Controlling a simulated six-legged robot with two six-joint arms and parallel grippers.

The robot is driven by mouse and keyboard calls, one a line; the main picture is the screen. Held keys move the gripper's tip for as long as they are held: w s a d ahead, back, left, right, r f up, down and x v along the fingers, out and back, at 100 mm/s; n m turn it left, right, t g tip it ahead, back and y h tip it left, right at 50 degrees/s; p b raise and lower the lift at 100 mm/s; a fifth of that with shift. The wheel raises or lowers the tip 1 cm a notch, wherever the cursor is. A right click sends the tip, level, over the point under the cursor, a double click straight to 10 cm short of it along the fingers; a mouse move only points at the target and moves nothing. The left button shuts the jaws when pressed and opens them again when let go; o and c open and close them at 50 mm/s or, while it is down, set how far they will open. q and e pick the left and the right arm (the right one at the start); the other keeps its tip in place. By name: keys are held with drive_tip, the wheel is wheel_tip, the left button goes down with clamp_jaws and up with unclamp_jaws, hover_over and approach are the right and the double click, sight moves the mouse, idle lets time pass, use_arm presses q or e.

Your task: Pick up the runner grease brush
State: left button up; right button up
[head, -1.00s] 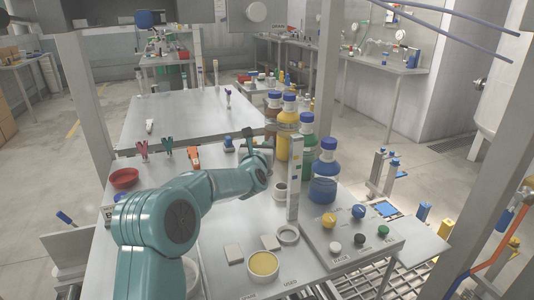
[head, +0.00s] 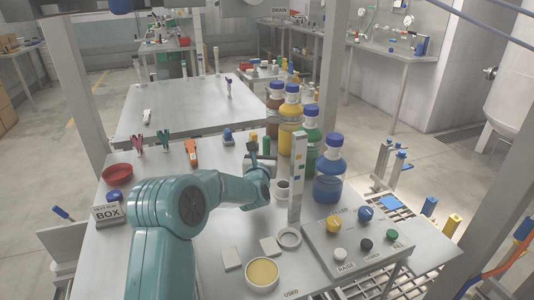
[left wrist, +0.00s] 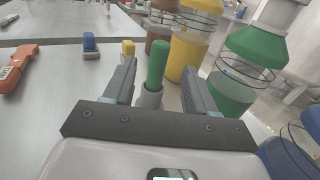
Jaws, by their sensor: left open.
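A green handle (left wrist: 157,65) stands upright in a grey round holder (left wrist: 150,98) in the left wrist view. Its lower end is hidden, so I cannot tell whether it is the runner grease brush. My left gripper (left wrist: 160,80) is open, and the handle shows between its two fingers, apart from both. In the head view the left gripper (head: 262,156) is over the bench, left of the bottles, with the green handle (head: 267,144) just beyond it. A shorter yellow-topped piece (left wrist: 128,48) stands behind and left of the handle. My right gripper is not in view.
Brown, yellow, green and blue bottles (head: 330,170) stand close on the right. An upright strip (head: 298,178) rises beside the gripper. An orange tool (head: 191,154) and a blue-topped piece (head: 228,137) are to the left. A button panel (head: 350,245) is at front right.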

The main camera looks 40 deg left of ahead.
sight(266, 144)
use_arm(q)
drive_tip(key=shift+w+a, duration=0.35)
drive_tip(key=shift+w, duration=0.1)
drive_tip(key=shift+p+x, duration=0.95)
drive_tip(key=shift+x, duration=2.15)
drive_tip(key=shift+f, duration=0.15)
drive_tip(key=c, duration=1)
